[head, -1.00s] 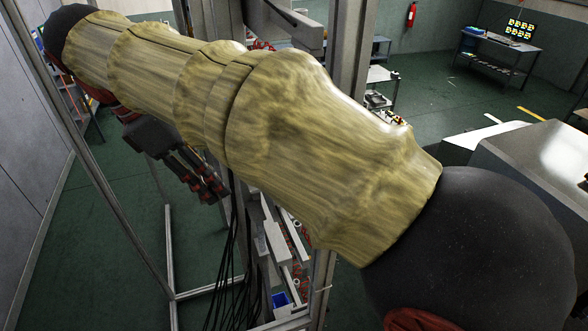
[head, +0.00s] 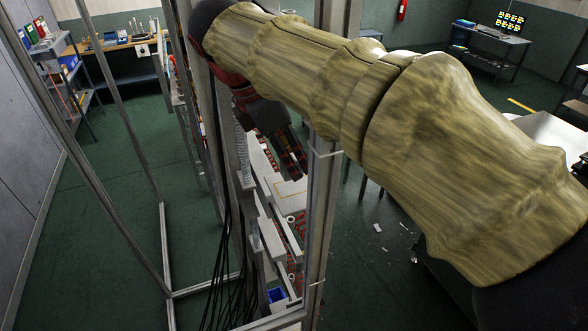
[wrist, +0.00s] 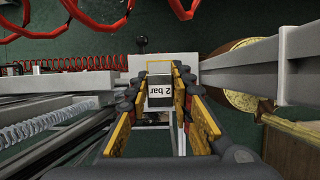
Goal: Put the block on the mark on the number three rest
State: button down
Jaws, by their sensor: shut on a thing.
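My gripper (wrist: 167,92) is shut on a small block (wrist: 160,92) with a white face reading "2 bar". The block sits between the yellow-padded fingers in the wrist view. Beyond it is a pale rest (wrist: 137,65) with a yellow outline, the mark (wrist: 172,63), on its top. The block appears above or in front of this rest; I cannot tell the gap. In the head view my gripper (head: 288,152) hangs near a pale rest (head: 287,206) with a yellow outline. The block cannot be made out there. No rest number is readable.
A grey metal upright (head: 327,200) stands close to the right of the rests. Other pale ledges (head: 268,238) step down below, with a blue bin (head: 276,295) at the bottom. Black cables (head: 222,250) hang on the left. Red coiled hoses (wrist: 75,22) cross the wrist view's top.

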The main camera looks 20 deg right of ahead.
jog(key=shift+f, duration=1.5)
jog(key=shift+f, duration=0.1)
jog(key=c, duration=1.6)
grip_release()
jog(key=v, duration=0.5)
jog(key=a+b, duration=0.1)
jog(key=a, duration=1.1)
jog(key=shift+s, duration=0.1)
